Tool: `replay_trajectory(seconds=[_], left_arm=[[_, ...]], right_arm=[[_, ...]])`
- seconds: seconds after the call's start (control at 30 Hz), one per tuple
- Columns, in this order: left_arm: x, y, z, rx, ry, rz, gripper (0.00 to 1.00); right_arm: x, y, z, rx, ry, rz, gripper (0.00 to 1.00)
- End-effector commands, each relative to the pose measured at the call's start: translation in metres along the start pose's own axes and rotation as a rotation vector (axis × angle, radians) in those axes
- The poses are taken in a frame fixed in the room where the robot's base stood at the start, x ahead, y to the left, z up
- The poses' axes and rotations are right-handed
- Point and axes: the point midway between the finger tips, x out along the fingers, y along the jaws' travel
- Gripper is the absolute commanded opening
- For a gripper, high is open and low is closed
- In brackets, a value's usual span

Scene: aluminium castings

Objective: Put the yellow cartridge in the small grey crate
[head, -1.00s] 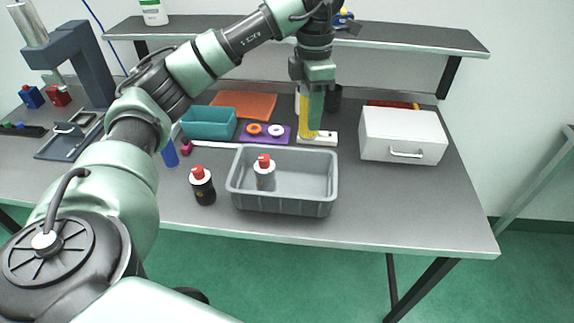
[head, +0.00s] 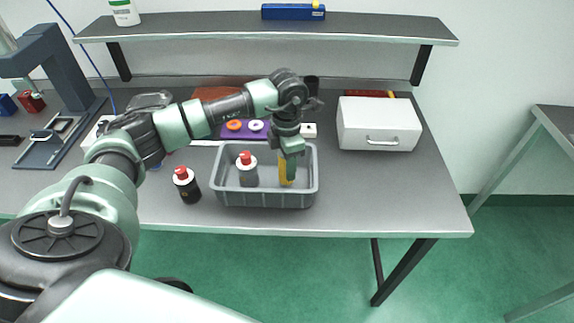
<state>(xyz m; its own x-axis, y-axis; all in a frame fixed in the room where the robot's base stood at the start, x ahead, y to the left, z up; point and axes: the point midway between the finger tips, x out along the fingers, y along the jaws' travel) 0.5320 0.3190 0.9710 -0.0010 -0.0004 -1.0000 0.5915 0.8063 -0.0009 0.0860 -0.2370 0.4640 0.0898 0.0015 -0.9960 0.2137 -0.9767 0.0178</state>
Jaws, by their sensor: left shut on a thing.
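The yellow cartridge (head: 284,168) is upright in my left gripper (head: 290,172), which is shut on it. Gripper and cartridge are over the right part of the small grey crate (head: 265,200), with the cartridge's lower end below the level of the crate's back rim. I cannot tell whether it touches the crate floor. A grey bottle with a red cap (head: 247,172) stands in the crate's left part, apart from the cartridge. My right gripper is not in view.
A black bottle with a red cap (head: 187,187) stands left of the crate. A white drawer box (head: 377,124) is at the right. A purple mat with rings (head: 246,131) lies behind the crate. A shelf (head: 270,30) runs along the back. The table's right front is clear.

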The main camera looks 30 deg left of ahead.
Motion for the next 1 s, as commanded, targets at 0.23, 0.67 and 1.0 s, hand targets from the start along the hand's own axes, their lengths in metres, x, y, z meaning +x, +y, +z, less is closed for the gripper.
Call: replay_trajectory(seconds=[0.23,0.67,1.0], left_arm=[[0.014,0.000,0.000,0.000,-0.001,0.002,0.00],[0.017,0.000,0.000,0.000,0.000,0.001,0.60],[0.011,0.001,0.000,0.000,-0.002,0.002,0.60]], right_arm=[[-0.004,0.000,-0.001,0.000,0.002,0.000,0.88],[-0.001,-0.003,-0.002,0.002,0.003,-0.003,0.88],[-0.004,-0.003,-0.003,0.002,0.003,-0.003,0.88]])
